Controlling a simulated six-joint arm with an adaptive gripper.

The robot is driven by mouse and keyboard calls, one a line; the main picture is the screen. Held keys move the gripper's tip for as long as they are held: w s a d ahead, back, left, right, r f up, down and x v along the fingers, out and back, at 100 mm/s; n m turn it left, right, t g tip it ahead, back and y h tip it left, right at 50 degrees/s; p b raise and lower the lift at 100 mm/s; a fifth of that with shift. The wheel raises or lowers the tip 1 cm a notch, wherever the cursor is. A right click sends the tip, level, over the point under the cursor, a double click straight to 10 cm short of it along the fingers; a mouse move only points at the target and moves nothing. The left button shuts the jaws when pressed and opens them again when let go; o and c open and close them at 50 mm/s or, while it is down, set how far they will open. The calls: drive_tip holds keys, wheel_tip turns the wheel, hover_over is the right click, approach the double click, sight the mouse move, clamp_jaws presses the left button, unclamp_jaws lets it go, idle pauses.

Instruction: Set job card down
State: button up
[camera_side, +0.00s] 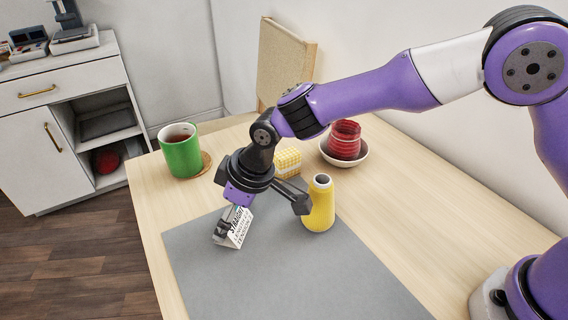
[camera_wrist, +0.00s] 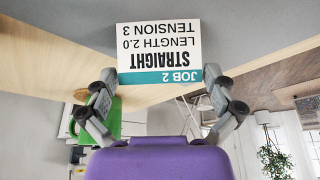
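The job card (camera_side: 238,229) is white with black print and shows tilted over the far left part of the grey mat (camera_side: 285,265). In the wrist view the job card (camera_wrist: 159,45) reads "JOB 2, STRAIGHT, LENGTH 2.0, TENSION 3" upside down, with a teal band. My gripper (camera_side: 226,226) points down at the mat, its fingers at the card. In the wrist view the fingertips of my gripper (camera_wrist: 160,78) sit at the card's two side edges, closed on it. The card's lower edge is at or just above the mat; I cannot tell if they touch.
A yellow cone-shaped spool (camera_side: 320,207) stands close right of my gripper. Behind are a yellow checked block (camera_side: 288,161), a white bowl (camera_side: 361,160) with a red ribbed item, and a green mug (camera_side: 181,155) on a coaster. The mat's near part is clear.

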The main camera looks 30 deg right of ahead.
drive_tip(key=s+d+r+m, duration=0.1)
drive_tip(key=s+d+r, duration=0.1)
drive_tip(key=d+r, duration=0.4)
drive_tip(key=s+d+r+m, duration=0.1)
drive_tip(key=s+d+r, duration=0.15)
drive_tip(key=r, duration=0.65)
drive_tip(key=s+d+m+t+h, duration=0.1)
drive_tip(key=s+d+m, duration=0.2)
drive_tip(key=s+d, duration=0.3)
drive_tip(key=s+d+m+t+h, duration=0.1)
drive_tip(key=s+d+m, duration=0.3)
drive_tip(key=d, duration=0.9)
drive_tip(key=s+h, duration=0.1)
drive_tip(key=s, duration=0.2)
drive_tip(key=shift+s, duration=0.15)
